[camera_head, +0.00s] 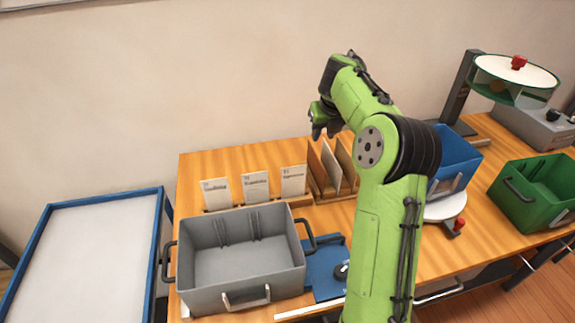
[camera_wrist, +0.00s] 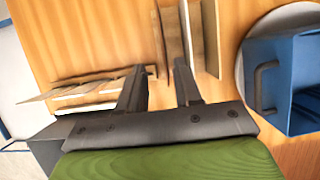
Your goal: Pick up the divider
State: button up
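Several thin upright panels, which look like dividers (camera_head: 331,166), stand in a wooden rack (camera_head: 327,199) at the back middle of the table. Some are brown and one is pale. My arm hides part of the rack's right side. The dividers also show edge-on in the wrist view (camera_wrist: 190,35), just beyond my gripper's fingertips. My gripper (camera_wrist: 158,68) is open with nothing between its fingers. It is above the table; in the head view my gripper (camera_head: 320,130) appears just above the rack.
Labelled cards (camera_head: 254,188) stand in a row left of the rack. A grey bin (camera_head: 240,256) is in front of them. A blue bin (camera_head: 458,160) sits on a white round plate (camera_head: 446,207) to the right, with a green bin (camera_head: 533,195) farther right.

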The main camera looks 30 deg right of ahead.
aim_at(315, 162)
jog(key=x, duration=0.5)
jog(key=b+x, duration=0.1)
jog(key=x, duration=0.9)
jog(key=shift+s+f, duration=0.2)
jog(key=shift+s, duration=0.1)
jog(key=shift+s, duration=0.1)
jog(key=shift+f+b, duration=0.2)
jog(key=shift+b, duration=0.3)
grip_shut()
